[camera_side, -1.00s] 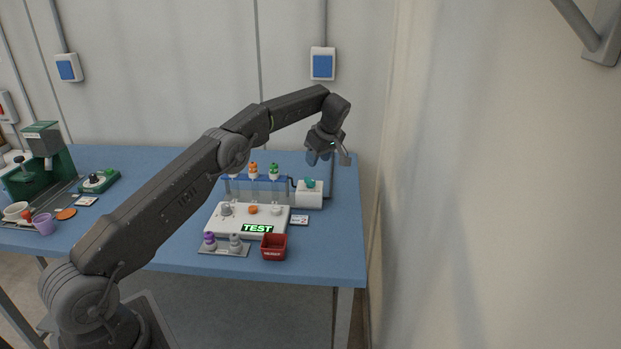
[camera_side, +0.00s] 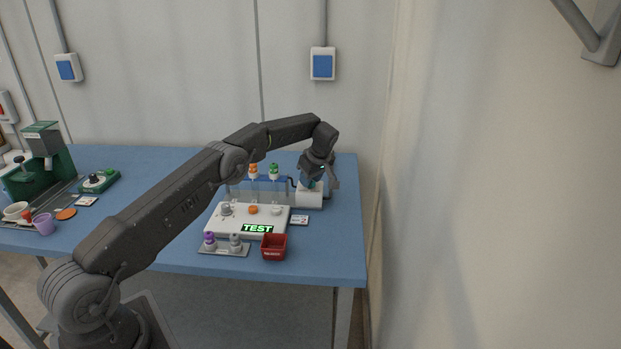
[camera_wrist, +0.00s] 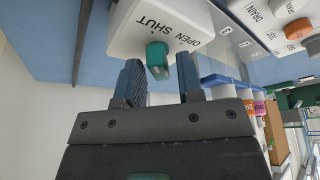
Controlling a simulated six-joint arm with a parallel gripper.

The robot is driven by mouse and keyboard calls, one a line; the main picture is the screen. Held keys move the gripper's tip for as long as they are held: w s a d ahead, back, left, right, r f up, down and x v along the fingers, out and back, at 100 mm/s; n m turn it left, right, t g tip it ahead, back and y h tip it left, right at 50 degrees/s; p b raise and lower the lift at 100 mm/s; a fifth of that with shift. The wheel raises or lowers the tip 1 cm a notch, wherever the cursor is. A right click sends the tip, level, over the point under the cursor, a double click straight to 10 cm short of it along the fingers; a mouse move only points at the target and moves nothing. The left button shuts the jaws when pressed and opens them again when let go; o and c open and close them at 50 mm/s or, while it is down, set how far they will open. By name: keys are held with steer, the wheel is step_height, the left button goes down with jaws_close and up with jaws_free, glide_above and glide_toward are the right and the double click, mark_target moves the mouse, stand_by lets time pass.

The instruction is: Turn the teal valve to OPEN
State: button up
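The teal valve (camera_wrist: 158,60) is a small teal handle on a white box (camera_wrist: 145,28) marked OPEN and SHUT, seen in the wrist view. In the side view the white box (camera_side: 309,198) stands at the right end of the blue rack, with the valve mostly hidden by my gripper. My gripper (camera_wrist: 160,82) is open, one finger on either side of the valve in the picture. The valve appears between or just beyond the fingertips; I cannot tell whether they touch it. The gripper (camera_side: 318,180) is right above the box in the side view.
A white panel (camera_side: 222,222) with a lit TEST display lies in front. A red bin (camera_side: 274,247) and a tray of small bottles (camera_side: 224,250) are nearer the table's front edge. Tubes with orange and green caps (camera_side: 273,170) stand left of the box.

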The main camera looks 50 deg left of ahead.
jaws_close()
steer(key=shift+m, duration=0.3)
steer(key=m+t, duration=0.1)
steer(key=m, duration=0.2)
steer(key=shift+s+m+t, duration=0.1)
steer(key=shift+m+t, duration=0.2)
steer(key=m+t+h, duration=0.1)
steer(key=m, duration=0.3)
steer(key=shift+m, duration=0.3)
steer(key=m, duration=0.2)
steer(key=m+t+h, duration=0.1)
steer(key=m, duration=0.1)
steer(key=shift+a+t+h, duration=0.1)
steer(key=shift+t+h, duration=0.2)
steer(key=shift+a+m+h, duration=0.1)
steer(key=shift+m+h, duration=0.8)
steer(key=shift+m, duration=1.6)
